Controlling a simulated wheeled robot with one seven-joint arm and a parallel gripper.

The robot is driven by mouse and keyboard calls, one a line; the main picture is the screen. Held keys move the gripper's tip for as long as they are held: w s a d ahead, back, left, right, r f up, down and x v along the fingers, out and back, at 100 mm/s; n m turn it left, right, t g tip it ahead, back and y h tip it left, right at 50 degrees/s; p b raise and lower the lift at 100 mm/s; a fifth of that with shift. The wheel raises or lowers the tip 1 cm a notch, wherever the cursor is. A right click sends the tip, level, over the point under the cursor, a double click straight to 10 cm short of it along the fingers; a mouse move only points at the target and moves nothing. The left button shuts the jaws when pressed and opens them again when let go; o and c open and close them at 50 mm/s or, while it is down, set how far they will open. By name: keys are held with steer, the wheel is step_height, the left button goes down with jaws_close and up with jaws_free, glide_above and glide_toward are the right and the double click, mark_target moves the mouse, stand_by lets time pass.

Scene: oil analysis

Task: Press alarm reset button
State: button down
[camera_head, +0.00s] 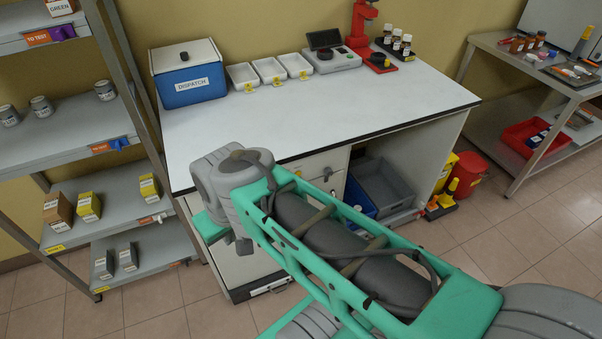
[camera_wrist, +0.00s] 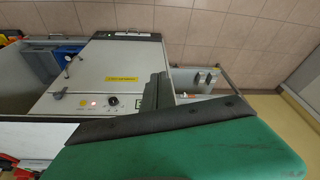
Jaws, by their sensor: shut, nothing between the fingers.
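In the wrist view, a light control panel (camera_wrist: 100,98) on the front of the bench cabinet shows side-on. It carries a lit red button or lamp (camera_wrist: 94,102), a black round knob (camera_wrist: 112,101) and a dark handle-like part (camera_wrist: 57,95). I cannot read which control is the alarm reset button. My gripper (camera_wrist: 158,90) shows as dark, closed fingers beside the panel's right end, with nothing held; contact cannot be judged.
The white bench (camera_head: 320,105) bears a blue DISPATCH box (camera_head: 190,75), white trays (camera_head: 270,70) and a red device (camera_head: 361,25). A grey shelf rack (camera_head: 75,140) stands close on the left. A yellow label (camera_wrist: 122,79) is on the cabinet. Open floor lies in front.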

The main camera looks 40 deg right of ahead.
mark_target(298, 174)
steer(key=w+d+f+m+t+y+b, duration=0.1)
steer(key=w+d+f+m+b, duration=0.3)
steer(key=d+f, duration=0.25)
steer(key=w+d+f+m+t+y+b, duration=0.1)
steer(key=w+d+f+m+b, duration=0.25)
steer(key=d+f, duration=0.3)
steer(key=s+d+f+m+t+b, duration=0.1)
steer(key=d+f+m+t+b, duration=0.1)
steer(key=d, duration=0.6)
steer(key=s+d+f+m+t+h+b, duration=0.1)
steer(key=d+f+m+t+b, duration=0.1)
steer(key=d+m, duration=0.3)
steer(key=d+f, duration=0.1)
steer(key=d, duration=0.3)
steer(key=shift+s+t, duration=0.3)
steer(key=shift+s, duration=0.05)
steer(key=shift+d, duration=0.1)
steer(key=w+d+b, duration=0.1)
steer(key=w+d, duration=0.1)
steer(key=w, duration=0.6)
steer(key=shift+w+d+b, duration=0.2)
steer(key=shift+w+b, duration=0.05)
steer(key=shift+b, duration=0.05)
